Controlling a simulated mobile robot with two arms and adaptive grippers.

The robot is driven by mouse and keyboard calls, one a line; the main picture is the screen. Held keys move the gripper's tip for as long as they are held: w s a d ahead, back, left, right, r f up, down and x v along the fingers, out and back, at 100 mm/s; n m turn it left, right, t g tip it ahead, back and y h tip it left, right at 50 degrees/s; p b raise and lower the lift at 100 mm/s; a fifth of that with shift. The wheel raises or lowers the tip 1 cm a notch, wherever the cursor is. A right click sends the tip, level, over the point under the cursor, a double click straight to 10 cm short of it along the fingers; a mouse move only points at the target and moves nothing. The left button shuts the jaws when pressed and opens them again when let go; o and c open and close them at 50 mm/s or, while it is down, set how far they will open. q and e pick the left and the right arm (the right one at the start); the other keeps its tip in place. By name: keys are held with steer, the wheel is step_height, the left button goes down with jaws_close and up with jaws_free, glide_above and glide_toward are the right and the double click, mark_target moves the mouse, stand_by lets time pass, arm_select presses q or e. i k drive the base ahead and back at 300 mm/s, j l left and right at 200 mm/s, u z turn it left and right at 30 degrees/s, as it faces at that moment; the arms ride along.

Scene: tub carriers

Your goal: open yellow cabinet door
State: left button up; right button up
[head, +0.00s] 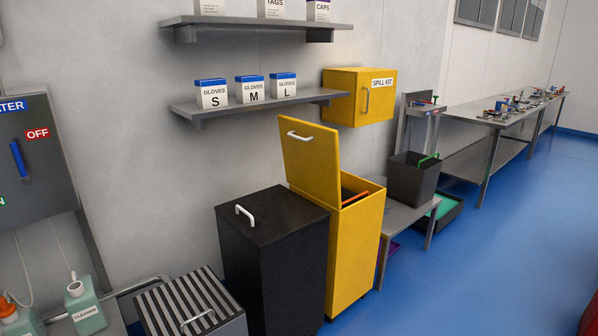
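A yellow wall cabinet (345,98) labelled SPILL KIT hangs on the grey wall, right of the lower shelf. Its front door (381,97) carries a grey vertical handle (367,101) near the left side, and it looks closed. Below stands a yellow bin (356,245) with its lid (311,155) raised and a white handle on the lid. Something orange shows at the bin's opening. Neither of my grippers is in the head view.
A black bin (270,265) with a white handle stands left of the yellow bin. A low grey table (404,215) holds a dark tub (413,180) below the cabinet. The lower shelf (260,108) bears glove boxes. A long workbench (480,122) runs along the wall.

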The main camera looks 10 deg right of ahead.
mark_target(375, 91)
steer(key=i+l+z, duration=0.7)
steer(key=i+z, duration=0.2)
steer(key=i+l+z, duration=0.1)
steer(key=i+z, duration=0.3)
steer(key=i, duration=0.15)
